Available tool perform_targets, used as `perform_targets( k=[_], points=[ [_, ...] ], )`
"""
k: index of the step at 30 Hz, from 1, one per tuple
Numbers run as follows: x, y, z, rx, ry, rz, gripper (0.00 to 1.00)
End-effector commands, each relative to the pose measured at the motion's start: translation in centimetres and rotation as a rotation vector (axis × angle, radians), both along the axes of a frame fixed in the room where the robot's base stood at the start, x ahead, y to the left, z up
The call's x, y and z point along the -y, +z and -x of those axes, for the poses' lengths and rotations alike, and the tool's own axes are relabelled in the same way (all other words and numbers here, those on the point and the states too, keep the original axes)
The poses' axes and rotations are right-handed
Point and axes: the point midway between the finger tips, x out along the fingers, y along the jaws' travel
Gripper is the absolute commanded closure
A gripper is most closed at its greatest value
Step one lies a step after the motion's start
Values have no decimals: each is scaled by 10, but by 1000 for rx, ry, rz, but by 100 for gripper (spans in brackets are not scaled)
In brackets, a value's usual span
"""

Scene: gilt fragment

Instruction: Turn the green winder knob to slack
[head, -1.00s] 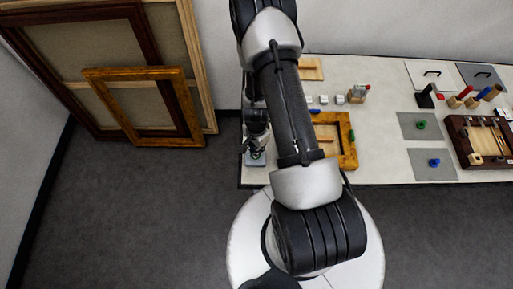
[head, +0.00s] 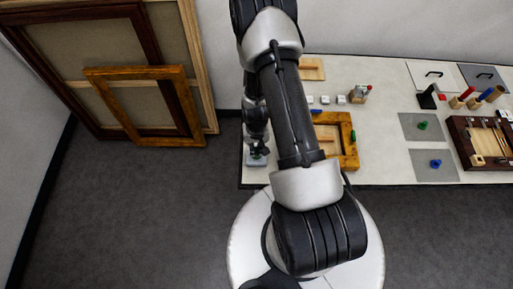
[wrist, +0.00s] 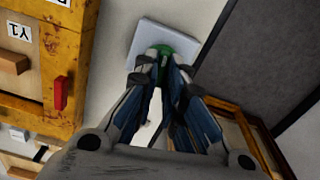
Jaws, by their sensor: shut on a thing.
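The green winder knob (wrist: 166,50) stands on a pale square plate (wrist: 146,36) in the wrist view. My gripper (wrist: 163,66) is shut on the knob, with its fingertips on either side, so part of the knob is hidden. In the head view the plate (head: 249,161) sits at the table's front left corner. A pointer or mark on the knob cannot be made out.
A yellow wooden frame (head: 346,148) lies on the table right of the plate; its red block (wrist: 61,92) shows in the wrist view. Grey mats (head: 434,166) and a dark tray (head: 462,142) lie farther right. Large frames (head: 150,72) lean on the wall at left.

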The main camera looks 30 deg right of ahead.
Motion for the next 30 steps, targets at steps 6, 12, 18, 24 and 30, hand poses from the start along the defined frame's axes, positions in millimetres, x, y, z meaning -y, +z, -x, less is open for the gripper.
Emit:
perform_targets(
  k=[6, 12, 18, 24, 30],
  points=[
    [-1, 1, 0, 0, 206, 0, 100],
    [-2, 1, -1, 1, 395, 0, 100],
    [-2, 0, -1, 1, 585, 0, 100],
    [-3, 0, -1, 1, 775, 0, 100],
    [-4, 0, 0, 1, 965, 0, 100]
  ],
)
